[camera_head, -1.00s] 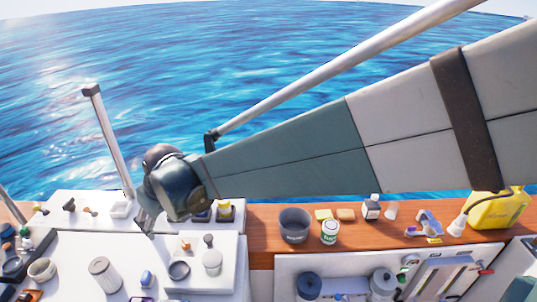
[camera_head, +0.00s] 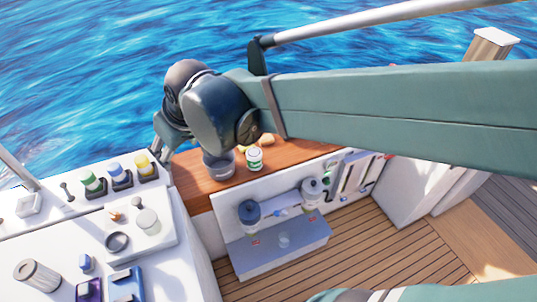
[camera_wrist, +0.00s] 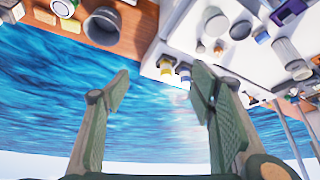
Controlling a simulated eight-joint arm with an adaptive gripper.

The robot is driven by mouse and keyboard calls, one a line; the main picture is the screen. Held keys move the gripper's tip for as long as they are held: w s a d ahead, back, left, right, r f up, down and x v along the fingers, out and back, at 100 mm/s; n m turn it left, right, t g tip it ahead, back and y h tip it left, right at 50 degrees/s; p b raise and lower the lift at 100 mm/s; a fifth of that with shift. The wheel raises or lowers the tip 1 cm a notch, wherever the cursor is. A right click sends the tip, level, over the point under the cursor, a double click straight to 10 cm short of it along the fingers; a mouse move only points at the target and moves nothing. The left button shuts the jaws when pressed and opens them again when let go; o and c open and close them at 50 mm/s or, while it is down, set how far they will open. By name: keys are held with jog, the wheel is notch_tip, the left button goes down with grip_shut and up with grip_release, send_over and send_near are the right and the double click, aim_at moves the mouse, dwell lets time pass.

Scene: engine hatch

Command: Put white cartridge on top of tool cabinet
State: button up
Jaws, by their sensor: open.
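A white ribbed cylinder (camera_head: 38,275), which looks like the white cartridge, is on the white counter (camera_head: 55,236) at the lower left. It also appears in the wrist view (camera_wrist: 291,60) at the right. My gripper (camera_head: 163,152) is open and empty, far from the cylinder, above the back edge near the yellow-capped bottle. In the wrist view its two fingers (camera_wrist: 160,90) stand wide apart. I cannot tell for sure which unit is the tool cabinet; a white box-like unit (camera_head: 405,195) stands at the right, partly behind my arm.
A grey bucket (camera_head: 218,166) and a white can (camera_head: 254,158) stand on the wooden ledge (camera_head: 193,185). Small parts crowd the counter. The plank deck (camera_head: 365,245) is clear.

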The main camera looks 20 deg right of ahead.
jog(key=s+d+m+h, duration=0.1)
jog(key=s+d, duration=0.3)
jog(key=d, duration=0.3)
jog(key=s+d+f+m+t, duration=0.1)
jog(key=s+d, duration=0.3)
jog(key=d, duration=0.4)
jog(key=s+d+f+m+h, duration=0.1)
jog(key=s+d+m, duration=0.2)
jog(key=d, duration=0.4)
jog(key=shift+s+d+t+h, duration=0.2)
jog(key=shift+s+t+h, duration=0.15)
jog(key=shift+s, duration=0.55)
